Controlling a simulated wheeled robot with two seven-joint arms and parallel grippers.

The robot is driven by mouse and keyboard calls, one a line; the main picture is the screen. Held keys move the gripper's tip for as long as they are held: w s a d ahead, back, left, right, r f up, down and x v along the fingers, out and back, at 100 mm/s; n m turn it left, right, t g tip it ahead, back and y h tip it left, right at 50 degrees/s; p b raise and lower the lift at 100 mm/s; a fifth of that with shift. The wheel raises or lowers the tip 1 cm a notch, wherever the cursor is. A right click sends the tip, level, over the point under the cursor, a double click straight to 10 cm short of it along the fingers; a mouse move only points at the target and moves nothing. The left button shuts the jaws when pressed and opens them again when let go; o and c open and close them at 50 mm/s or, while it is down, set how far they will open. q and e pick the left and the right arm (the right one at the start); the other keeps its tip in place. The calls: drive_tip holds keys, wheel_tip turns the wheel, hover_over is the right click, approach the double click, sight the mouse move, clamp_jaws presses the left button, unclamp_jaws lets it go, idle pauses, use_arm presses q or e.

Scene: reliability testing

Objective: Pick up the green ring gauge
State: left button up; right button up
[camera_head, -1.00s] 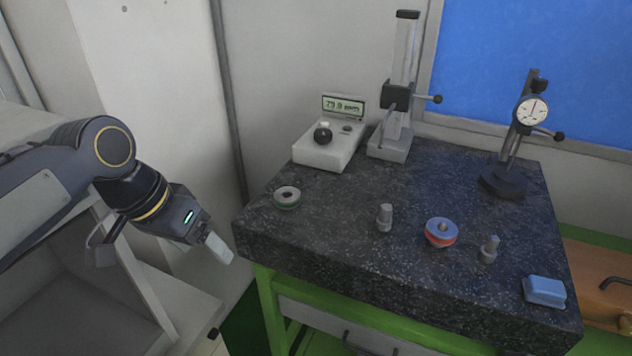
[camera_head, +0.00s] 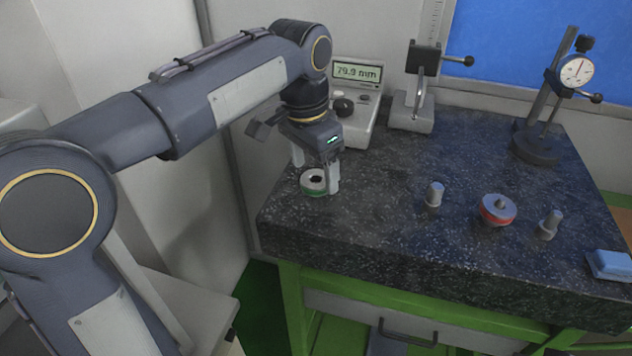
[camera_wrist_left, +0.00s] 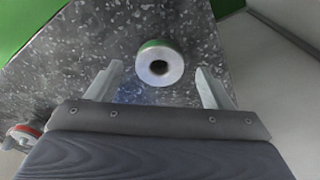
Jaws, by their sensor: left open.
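The green ring gauge (camera_head: 314,182) is a grey metal ring with a green band, near the left end of the dark granite plate (camera_head: 390,235). My left gripper (camera_head: 316,176) points down just above it, with its fingers apart on either side in the head view. In the left wrist view the ring (camera_wrist_left: 160,65) lies beyond the fingertips, centred between the two pale fingers of the gripper (camera_wrist_left: 160,80). The gripper is open and empty. My right gripper is not in view.
A box with a display (camera_head: 358,105) stands close behind the gripper. A height stand (camera_head: 415,100) and a dial gauge stand (camera_head: 545,120) are at the back. A red-banded ring (camera_head: 497,210), metal plugs (camera_head: 434,195) and a blue block (camera_head: 610,265) are to the right.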

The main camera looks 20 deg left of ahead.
use_arm(q)
drive_tip(key=shift+w+d+f, duration=0.1)
drive_tip(key=shift+f, duration=0.75)
drive_tip(key=shift+c, duration=0.4)
drive_tip(key=shift+r, duration=0.1)
drive_tip(key=c, duration=1.2)
drive_tip(key=shift+o, duration=0.2)
